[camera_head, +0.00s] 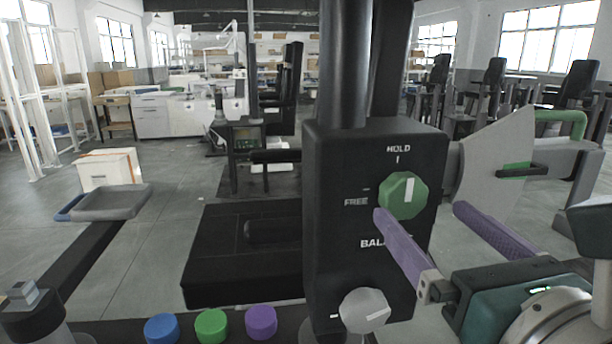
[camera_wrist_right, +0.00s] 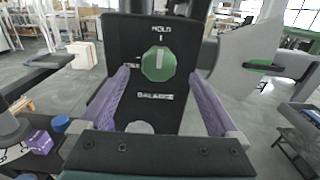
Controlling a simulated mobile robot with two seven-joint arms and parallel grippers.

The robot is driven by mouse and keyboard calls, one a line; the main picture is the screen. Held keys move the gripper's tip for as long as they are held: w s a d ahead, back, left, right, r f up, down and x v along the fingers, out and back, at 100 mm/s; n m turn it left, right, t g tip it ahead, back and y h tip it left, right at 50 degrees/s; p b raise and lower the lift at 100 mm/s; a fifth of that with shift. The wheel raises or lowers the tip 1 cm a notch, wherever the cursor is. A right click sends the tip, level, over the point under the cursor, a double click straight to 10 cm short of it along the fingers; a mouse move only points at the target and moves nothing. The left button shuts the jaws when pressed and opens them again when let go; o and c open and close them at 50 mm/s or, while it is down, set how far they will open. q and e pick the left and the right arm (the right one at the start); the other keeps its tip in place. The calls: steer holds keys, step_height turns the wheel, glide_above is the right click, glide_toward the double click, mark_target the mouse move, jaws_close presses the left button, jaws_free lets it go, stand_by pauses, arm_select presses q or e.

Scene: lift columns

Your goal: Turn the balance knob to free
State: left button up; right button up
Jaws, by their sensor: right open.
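The green balance knob (camera_head: 403,195) is on the front of a black control box (camera_head: 335,220), above the word BALANCE. Its white mark points up to HOLD; FREE is printed to its left. My right gripper (camera_head: 423,211) is open and empty, with its purple fingers pointing at the box. In the right wrist view the green knob (camera_wrist_right: 158,64) appears between the fingertips, with a finger on either side and no visible contact. In the head view the left finger is just in front of the knob's lower edge. My left gripper is not in view.
A grey knob (camera_head: 365,309) is lower on the same box, below the right gripper's finger. Blue, green and purple round caps (camera_head: 211,326) are at the bottom. A grey tray (camera_head: 112,203) is at the left. Dark columns rise from the box top.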

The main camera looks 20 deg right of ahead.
mark_target(408, 201)
steer(key=x, duration=0.3)
steer(key=shift+w+r+p, duration=0.1)
steer(key=shift+w+p, duration=0.15)
steer(key=shift+p, duration=0.15)
steer(key=shift+w, duration=0.25)
steer(key=shift+c, duration=0.4)
steer(key=c, duration=1.3)
